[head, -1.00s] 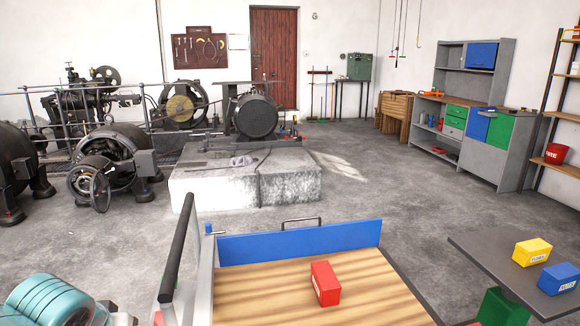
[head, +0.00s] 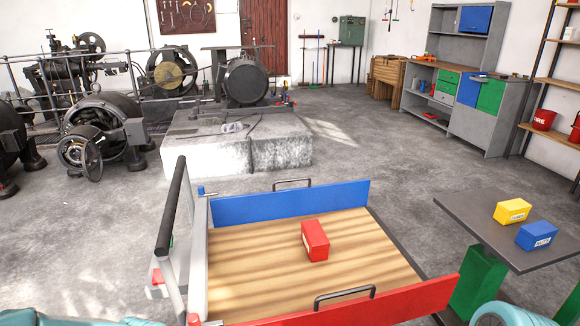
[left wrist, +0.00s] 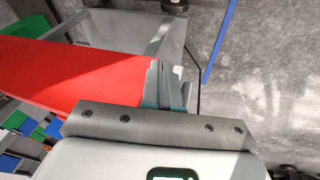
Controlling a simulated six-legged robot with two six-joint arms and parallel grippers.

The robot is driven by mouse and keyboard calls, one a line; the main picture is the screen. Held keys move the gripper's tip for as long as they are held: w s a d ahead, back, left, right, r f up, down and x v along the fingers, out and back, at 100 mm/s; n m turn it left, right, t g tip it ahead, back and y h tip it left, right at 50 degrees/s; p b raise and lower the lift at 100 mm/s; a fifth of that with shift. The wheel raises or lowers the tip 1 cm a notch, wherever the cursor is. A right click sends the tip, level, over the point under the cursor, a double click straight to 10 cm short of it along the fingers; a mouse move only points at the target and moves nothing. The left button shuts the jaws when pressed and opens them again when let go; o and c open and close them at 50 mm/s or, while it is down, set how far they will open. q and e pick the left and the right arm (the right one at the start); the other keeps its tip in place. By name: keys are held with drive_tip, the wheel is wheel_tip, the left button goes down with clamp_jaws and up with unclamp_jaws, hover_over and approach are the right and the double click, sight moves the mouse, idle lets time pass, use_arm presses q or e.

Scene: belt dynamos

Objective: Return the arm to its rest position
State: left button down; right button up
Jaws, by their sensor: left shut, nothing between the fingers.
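My left gripper (left wrist: 163,88) shows in the left wrist view, its fingers together with nothing between them. A red panel (left wrist: 70,70) lies beyond the fingers to the left, close to them in the picture; I cannot tell whether they touch. In the head view neither gripper shows; only teal parts of my own body show along the bottom edge at the left and right. A cart with a wooden deck (head: 250,270) stands in front of me, with a red box (head: 315,241) on it.
The cart has a blue far panel (head: 290,203), a red near panel (head: 370,305) and a black push handle (head: 172,205) at left. A dark table (head: 470,215) at right holds a yellow box (head: 512,211) and a blue box (head: 537,236).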

use_arm(q)
drive_tip(key=s+d+f+g, duration=0.1)
drive_tip(key=s+d+f, duration=0.1)
drive_tip(key=s+f, duration=0.35)
drive_tip(key=s+d+f+n+g+h, duration=0.1)
drive_tip(key=s+d+f, duration=0.25)
drive_tip(key=f, duration=0.25)
drive_tip(key=s+d+f+g, duration=0.1)
drive_tip(key=s+f, duration=0.5)
wheel_tip(320, 180, up, 13)
drive_tip(key=p, duration=1.3)
drive_tip(key=shift+s+d, duration=0.2)
drive_tip(key=shift+s, duration=0.1)
drive_tip(key=shift+f, duration=0.1)
